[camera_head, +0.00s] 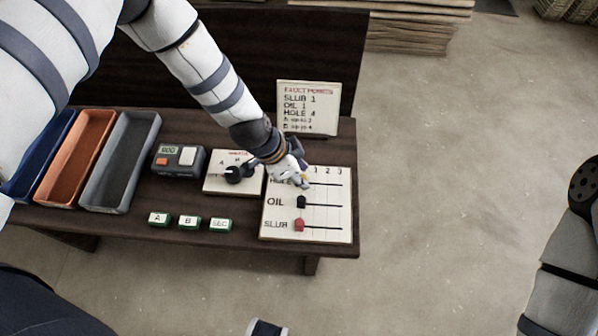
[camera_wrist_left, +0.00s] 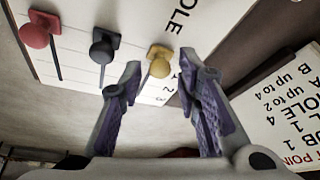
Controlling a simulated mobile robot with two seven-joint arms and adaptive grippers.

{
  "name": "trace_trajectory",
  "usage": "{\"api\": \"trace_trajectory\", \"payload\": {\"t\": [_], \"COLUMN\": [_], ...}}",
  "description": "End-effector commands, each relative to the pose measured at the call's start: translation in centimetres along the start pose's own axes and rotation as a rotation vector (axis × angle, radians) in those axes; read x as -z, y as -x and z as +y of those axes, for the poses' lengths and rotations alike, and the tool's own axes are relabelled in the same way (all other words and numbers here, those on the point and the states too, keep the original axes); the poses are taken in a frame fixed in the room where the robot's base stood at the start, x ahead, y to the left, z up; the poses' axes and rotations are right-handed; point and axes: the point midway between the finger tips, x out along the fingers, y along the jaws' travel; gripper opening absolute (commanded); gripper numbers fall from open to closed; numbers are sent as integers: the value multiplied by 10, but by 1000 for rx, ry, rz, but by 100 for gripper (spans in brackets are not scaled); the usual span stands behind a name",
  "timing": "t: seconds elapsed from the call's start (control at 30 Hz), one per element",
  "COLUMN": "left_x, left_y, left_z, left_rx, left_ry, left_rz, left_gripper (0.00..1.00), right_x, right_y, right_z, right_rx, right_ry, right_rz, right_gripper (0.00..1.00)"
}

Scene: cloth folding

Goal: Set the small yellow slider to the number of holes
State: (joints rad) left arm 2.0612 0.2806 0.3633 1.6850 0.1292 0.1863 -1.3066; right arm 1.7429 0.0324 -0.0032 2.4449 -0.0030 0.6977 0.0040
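The slider board (camera_head: 331,215) lies flat at the table's right end, with lines labelled OIL and SLUB below a top line partly covered by my left gripper (camera_head: 299,179). In the left wrist view, the small yellow slider (camera_wrist_left: 159,67) sits at the line's end beside the word HOLE. My left gripper (camera_wrist_left: 160,88) is open there, its purple-padded fingers on either side of the yellow knob; contact cannot be told. The black slider (camera_head: 301,202) and red slider (camera_head: 299,225) sit at their lines' left ends. The sign (camera_head: 308,107) reads HOLE 4. My right gripper is out of view.
A dial panel (camera_head: 216,184) and a grey device (camera_head: 178,161) stand left of the board. Blocks marked A (camera_head: 159,219), B (camera_head: 189,222) and SEC (camera_head: 221,224) lie in front. Blue, orange (camera_head: 78,158) and grey (camera_head: 121,162) trays stand far left.

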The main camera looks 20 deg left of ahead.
Motion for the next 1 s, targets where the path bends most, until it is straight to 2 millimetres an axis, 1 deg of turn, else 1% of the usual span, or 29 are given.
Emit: {"api": "trace_trajectory", "payload": {"t": [0.03,0.1,0.3,0.53,0.8,0.83,0.87,0.9,0.93,1.0], "left_x": [0,0,1,24,26,26,26,26,26,26], "left_y": [0,0,-1,-10,-10,-10,-10,-10,-10,-10], "left_z": [0,0,0,11,11,11,11,11,11,11], "left_rx": [0,0,0,1,2,2,2,2,1,1], "left_ry": [0,0,-1,-3,1,1,1,1,1,1], "left_rz": [0,0,0,-1,0,0,0,0,0,0], "left_gripper": [13,0,0,0,0,18,25,34,38,38], "right_x": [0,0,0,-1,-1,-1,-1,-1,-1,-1], "right_y": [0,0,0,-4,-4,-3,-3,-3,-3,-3], "right_z": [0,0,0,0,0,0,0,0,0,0], "right_rx": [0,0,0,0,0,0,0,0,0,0], "right_ry": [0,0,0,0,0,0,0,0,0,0], "right_rz": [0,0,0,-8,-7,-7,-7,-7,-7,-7], "right_gripper": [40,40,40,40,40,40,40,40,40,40]}}
